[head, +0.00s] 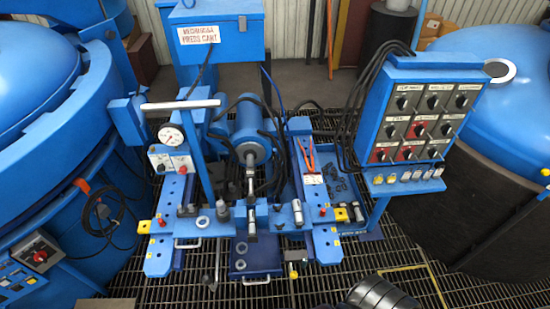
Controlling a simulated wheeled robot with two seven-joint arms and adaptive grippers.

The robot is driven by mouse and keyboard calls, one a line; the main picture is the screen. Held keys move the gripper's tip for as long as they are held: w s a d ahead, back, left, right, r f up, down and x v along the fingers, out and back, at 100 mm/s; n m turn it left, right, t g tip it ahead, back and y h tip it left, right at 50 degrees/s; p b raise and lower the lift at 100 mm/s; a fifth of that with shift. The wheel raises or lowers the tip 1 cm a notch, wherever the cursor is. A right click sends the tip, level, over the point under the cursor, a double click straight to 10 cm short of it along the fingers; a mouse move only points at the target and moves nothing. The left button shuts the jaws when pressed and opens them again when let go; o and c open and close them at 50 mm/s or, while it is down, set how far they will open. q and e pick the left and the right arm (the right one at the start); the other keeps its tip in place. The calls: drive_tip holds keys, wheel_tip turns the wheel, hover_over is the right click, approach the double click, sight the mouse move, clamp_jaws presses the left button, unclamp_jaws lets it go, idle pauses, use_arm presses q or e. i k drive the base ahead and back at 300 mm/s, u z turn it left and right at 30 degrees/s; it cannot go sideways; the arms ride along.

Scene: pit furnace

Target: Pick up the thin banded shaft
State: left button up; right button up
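I cannot single out the thin banded shaft with certainty. A slim silver and dark rod (251,186) runs down from the blue cylinder (250,143) at the middle of the blue press cart (160,258). A small grey cylinder (298,212) stands on the right part of the cart's crossbar, and a dark cylinder (223,211) stands on its left part. A thin grey upright rod (217,262) shows below the crossbar. Dark curved parts at the bottom edge may be mine, but I cannot tell.
A switch panel (419,117) stands right of the cart. Orange-handled pliers (308,157) lie in a blue tray. A gauge (172,136) and rings (203,222) are at left. Large blue vessels (60,90) flank the cart. Grating (340,285) lies in front.

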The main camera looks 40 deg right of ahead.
sight(252, 213)
drive_tip(key=z, duration=1.2)
